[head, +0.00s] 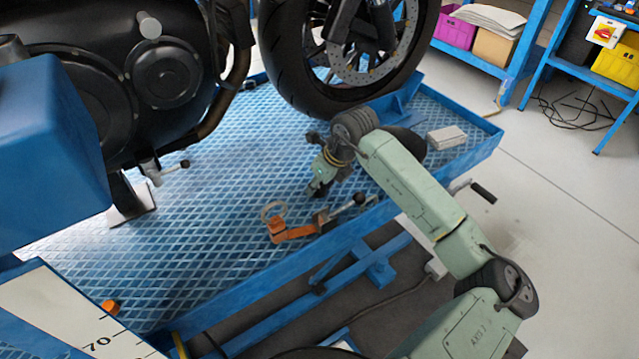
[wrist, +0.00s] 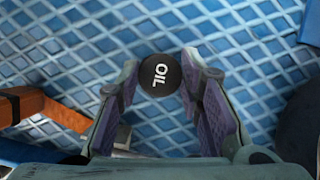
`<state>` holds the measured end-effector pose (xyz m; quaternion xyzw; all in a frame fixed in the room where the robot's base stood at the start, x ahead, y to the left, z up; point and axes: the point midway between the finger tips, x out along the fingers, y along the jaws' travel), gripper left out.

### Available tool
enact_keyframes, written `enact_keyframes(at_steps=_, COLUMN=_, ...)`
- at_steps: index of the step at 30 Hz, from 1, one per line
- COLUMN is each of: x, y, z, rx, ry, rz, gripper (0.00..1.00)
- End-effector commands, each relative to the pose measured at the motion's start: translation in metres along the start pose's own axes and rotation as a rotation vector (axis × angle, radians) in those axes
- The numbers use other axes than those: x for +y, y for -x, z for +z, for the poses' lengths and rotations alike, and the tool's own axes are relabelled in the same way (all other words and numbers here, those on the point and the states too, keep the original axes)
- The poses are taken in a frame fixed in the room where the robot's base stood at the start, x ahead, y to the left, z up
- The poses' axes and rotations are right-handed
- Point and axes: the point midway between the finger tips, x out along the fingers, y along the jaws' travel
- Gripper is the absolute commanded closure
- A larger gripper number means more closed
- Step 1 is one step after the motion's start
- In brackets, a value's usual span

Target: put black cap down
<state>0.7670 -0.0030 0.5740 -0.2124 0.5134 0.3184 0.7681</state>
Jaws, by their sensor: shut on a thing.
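The black cap (wrist: 160,75) is round, with "OIL" in white letters on its top. In the wrist view it sits between the two fingertips of my gripper (wrist: 161,72), which is shut on it. The blue diamond-plate platform (wrist: 255,45) shows beneath the cap; I cannot tell whether the cap touches it. In the head view my gripper (head: 319,188) points down low over the platform (head: 220,210), behind an orange tool. The cap is too small and dark to make out clearly there.
An orange tool (head: 293,233) with a ring and a black-knobbed lever lies close to my gripper. The motorcycle wheel (head: 345,95) stands behind. A pale box (head: 446,137) lies on the platform at right. The platform left of my gripper is mostly clear.

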Motion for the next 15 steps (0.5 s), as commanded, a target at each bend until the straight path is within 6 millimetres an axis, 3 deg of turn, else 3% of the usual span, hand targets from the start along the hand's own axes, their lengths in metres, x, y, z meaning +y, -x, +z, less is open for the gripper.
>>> enact_keyframes(at_steps=12, x=-0.0001, y=-0.0089, z=-0.0036, rx=0.000, ry=0.001, rz=-0.001, gripper=0.86)
enact_keyframes(at_steps=13, x=0.0000, y=-0.0076, z=-0.0030, rx=0.000, ry=0.001, rz=-0.001, gripper=0.65)
enact_keyframes(at_steps=15, x=0.0000, y=-0.0071, z=-0.0028, rx=0.000, ry=0.001, rz=0.000, gripper=0.61)
